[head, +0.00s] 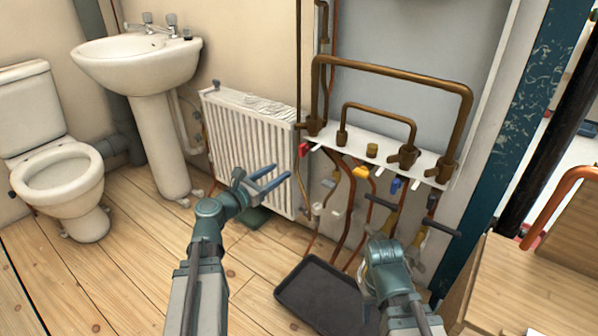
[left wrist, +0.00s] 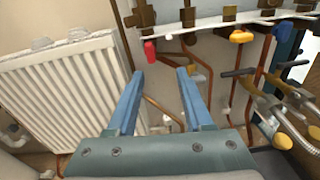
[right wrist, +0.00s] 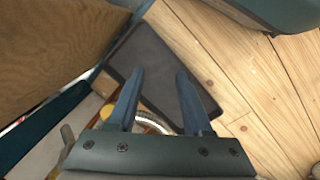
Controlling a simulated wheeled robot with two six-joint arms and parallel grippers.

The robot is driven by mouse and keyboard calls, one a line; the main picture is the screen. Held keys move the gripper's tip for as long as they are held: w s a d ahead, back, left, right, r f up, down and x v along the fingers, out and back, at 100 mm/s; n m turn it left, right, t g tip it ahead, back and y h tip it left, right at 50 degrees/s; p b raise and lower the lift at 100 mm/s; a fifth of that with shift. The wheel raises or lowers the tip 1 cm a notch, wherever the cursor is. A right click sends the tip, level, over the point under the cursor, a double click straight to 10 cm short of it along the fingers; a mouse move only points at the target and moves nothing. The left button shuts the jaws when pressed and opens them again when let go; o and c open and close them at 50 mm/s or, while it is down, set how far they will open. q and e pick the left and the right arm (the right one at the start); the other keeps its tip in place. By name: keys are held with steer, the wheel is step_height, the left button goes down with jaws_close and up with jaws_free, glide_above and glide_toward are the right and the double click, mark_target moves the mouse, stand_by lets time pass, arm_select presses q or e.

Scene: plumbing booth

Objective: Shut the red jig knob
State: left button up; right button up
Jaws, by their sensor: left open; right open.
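The red jig knob (head: 304,149) sits at the left end of the white jig rail (head: 335,150), under the brass pipes. In the left wrist view the red knob (left wrist: 150,52) hangs just beyond my fingertips, between their lines. My left gripper (head: 282,172) is open and empty, in front of the radiator, a little below and left of the knob, apart from it. In the left wrist view its two blue fingers (left wrist: 160,72) are spread. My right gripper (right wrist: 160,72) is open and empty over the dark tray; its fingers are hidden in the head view.
Yellow (head: 361,172) and blue (head: 396,185) knobs sit further right along the rail, with copper pipes hanging below. A white radiator (head: 250,140) stands left of the jig. A dark tray (head: 318,290) lies on the floor. A wooden bench (head: 520,285) is at right.

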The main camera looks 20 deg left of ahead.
mark_target(300, 151)
arm_select(q)
steer(key=shift+n+t, duration=0.3)
steer(key=shift+n, duration=0.4)
steer(key=x, duration=0.4)
steer(key=a+x, duration=0.1)
steer(key=x, duration=0.3)
steer(key=f+x, duration=0.1)
steer(key=x, duration=0.4)
steer(key=shift+w+a, duration=0.35)
steer(key=shift+w, duration=0.1)
jaws_close()
